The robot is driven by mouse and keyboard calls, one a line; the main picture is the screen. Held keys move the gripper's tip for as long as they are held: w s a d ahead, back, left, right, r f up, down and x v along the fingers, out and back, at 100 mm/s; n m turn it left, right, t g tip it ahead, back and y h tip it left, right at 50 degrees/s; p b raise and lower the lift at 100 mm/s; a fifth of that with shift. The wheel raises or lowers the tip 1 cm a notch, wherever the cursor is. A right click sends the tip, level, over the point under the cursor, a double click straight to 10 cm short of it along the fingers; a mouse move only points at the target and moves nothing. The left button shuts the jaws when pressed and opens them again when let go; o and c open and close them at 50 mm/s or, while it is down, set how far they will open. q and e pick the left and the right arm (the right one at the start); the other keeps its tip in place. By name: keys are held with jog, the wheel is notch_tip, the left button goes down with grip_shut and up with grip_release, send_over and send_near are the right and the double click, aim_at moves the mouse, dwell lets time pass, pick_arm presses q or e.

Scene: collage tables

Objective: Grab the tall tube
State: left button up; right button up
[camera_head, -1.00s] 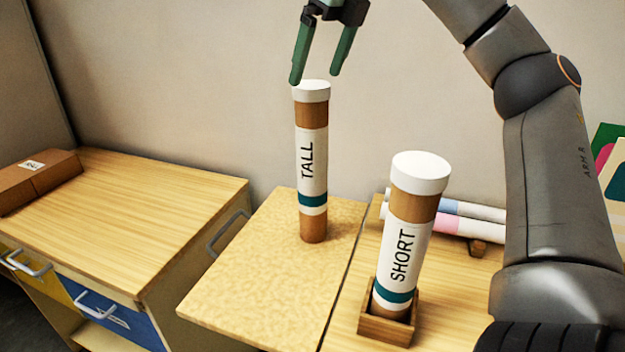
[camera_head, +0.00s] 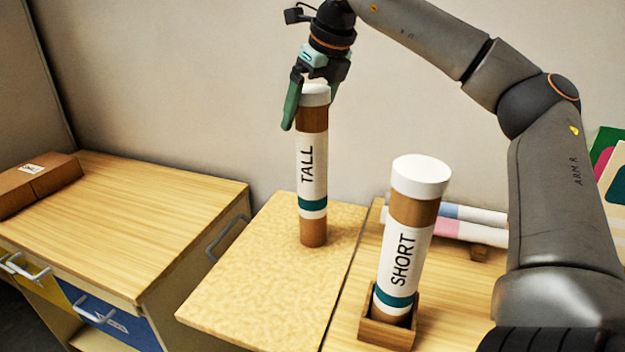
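The tall tube (camera_head: 312,165) is brown with a white cap, a white label reading TALL and a teal band. It stands upright on the light speckled board in the middle. My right gripper (camera_head: 311,112) points down at its top, one green finger left of the cap and the other partly hidden behind its right side. The fingers are still spread about as wide as before, so the gripper looks open around the tube's top. Whether a finger touches it is unclear. My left gripper is not in view.
A SHORT tube (camera_head: 402,255) stands in a small wooden holder (camera_head: 387,333) at front right. Rolled tubes (camera_head: 470,228) lie behind it. A brown box (camera_head: 38,182) sits on the left cabinet (camera_head: 150,215). The speckled board (camera_head: 255,270) is clear around the tall tube.

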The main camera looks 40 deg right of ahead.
grip_shut()
dwell(0.6)
